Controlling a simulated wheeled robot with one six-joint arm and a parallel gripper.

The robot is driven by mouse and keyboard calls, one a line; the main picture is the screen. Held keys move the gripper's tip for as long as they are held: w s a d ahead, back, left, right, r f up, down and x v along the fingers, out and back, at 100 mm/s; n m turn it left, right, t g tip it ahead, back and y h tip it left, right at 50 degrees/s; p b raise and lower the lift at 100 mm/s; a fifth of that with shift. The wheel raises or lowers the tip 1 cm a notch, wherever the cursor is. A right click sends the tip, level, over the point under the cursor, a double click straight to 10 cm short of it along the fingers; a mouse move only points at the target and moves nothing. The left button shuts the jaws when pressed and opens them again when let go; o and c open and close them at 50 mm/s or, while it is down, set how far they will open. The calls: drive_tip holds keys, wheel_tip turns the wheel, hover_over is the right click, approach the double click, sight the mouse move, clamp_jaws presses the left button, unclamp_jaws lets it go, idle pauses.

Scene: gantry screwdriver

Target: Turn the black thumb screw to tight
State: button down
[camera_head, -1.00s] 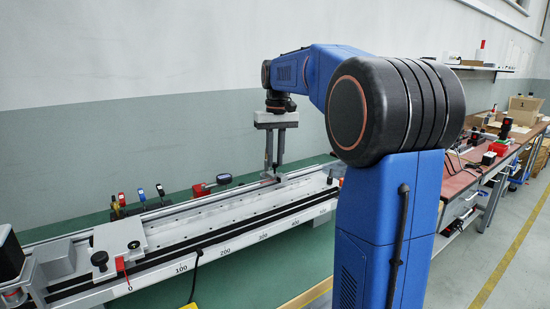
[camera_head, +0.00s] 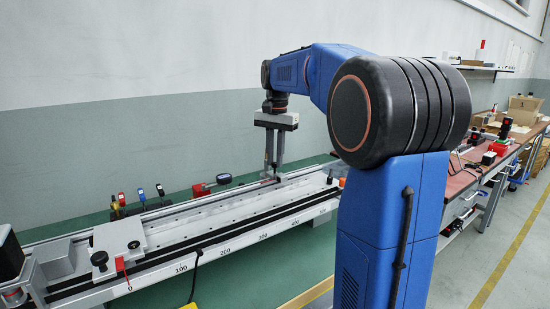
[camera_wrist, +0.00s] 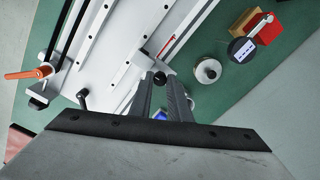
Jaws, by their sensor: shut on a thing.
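My gripper (camera_head: 273,172) points straight down at the far end of the long rail in the head view. In the wrist view, my gripper (camera_wrist: 161,84) has its two grey fingers close together on a small round black thumb screw (camera_wrist: 160,77). The top of the screw shows between the fingertips; its lower part is hidden. The screw is too small and covered to make out in the head view. How tight it is cannot be told.
The rail (camera_head: 235,222) carries a plate with a black knob (camera_head: 99,258) at its near end. A red block with a round gauge (camera_head: 223,179) stands behind the rail. In the wrist view, a black-tipped lever (camera_wrist: 83,97) and an orange handle (camera_wrist: 28,74) lie left, and a silver disc (camera_wrist: 208,71) right.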

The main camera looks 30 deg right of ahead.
drive_tip(key=shift+m, duration=0.3)
idle(0.4)
drive_tip(key=c, duration=1.6)
unclamp_jaws()
drive_tip(key=shift+c, duration=0.2)
